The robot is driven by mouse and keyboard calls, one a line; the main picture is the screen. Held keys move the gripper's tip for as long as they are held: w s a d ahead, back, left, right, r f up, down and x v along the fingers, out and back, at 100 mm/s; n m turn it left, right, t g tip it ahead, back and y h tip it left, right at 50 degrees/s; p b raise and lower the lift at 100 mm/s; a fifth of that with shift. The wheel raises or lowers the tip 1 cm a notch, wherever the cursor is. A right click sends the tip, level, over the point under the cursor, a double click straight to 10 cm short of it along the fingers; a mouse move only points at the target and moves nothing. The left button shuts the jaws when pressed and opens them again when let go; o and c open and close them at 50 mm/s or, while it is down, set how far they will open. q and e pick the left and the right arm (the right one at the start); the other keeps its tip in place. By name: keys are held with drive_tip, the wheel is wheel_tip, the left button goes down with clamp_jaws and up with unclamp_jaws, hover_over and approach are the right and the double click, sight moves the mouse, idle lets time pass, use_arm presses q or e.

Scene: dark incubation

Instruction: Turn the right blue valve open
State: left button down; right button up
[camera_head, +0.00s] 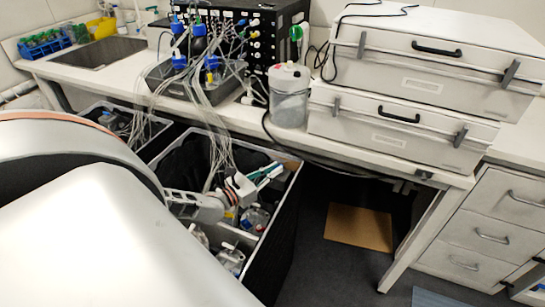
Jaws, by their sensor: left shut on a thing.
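My left gripper (246,184) reaches in from the left, over the black crate (276,226) below the bench. It is shut on a small white and teal piece (266,174) near the crate's right side. I cannot tell whether this piece is a valve. The far side of the grip is hidden. Several blue fittings (179,62) with thin tubing sit on the bench in front of a black panel (258,30). Which of them is the right blue valve is not clear. My right gripper is not in view.
Bottles (254,218) stand in the crate, and thin tubes (217,150) hang into it from the bench. A clear container (290,97) and two stacked white boxes (392,125) stand on the bench. The floor (335,270) right of the crate is mostly clear, with a brown mat (359,228).

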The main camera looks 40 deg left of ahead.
use_arm(q)
drive_tip(key=shift+d+r+n+y+p, duration=0.15)
drive_tip(key=shift+d+n+y+p, duration=0.1)
drive_tip(key=shift+n+y+p, duration=0.85)
drive_tip(key=shift+y+p, duration=0.25)
drive_tip(key=shift+y, duration=0.25)
drive_tip(key=shift+d+n+y, duration=0.1)
drive_tip(key=shift+n+y, duration=0.2)
drive_tip(key=shift+y, duration=0.1)
drive_tip(key=shift+d+f+n+y, duration=0.1)
drive_tip(key=shift+f+n+y, duration=0.1)
drive_tip(key=shift+n+y, duration=0.6)
drive_tip(key=shift+y, duration=0.5)
drive_tip(key=shift+g+y, duration=0.3)
drive_tip(key=shift+y, duration=0.1)
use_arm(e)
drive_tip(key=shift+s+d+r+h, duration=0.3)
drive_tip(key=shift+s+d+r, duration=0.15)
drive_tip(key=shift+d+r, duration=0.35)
use_arm(q)
drive_tip(key=shift+n+y, duration=0.3)
drive_tip(key=shift+n, duration=0.1)
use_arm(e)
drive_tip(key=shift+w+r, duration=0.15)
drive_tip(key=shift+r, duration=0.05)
use_arm(q)
drive_tip(key=c, duration=2.1)
unclamp_jaws()
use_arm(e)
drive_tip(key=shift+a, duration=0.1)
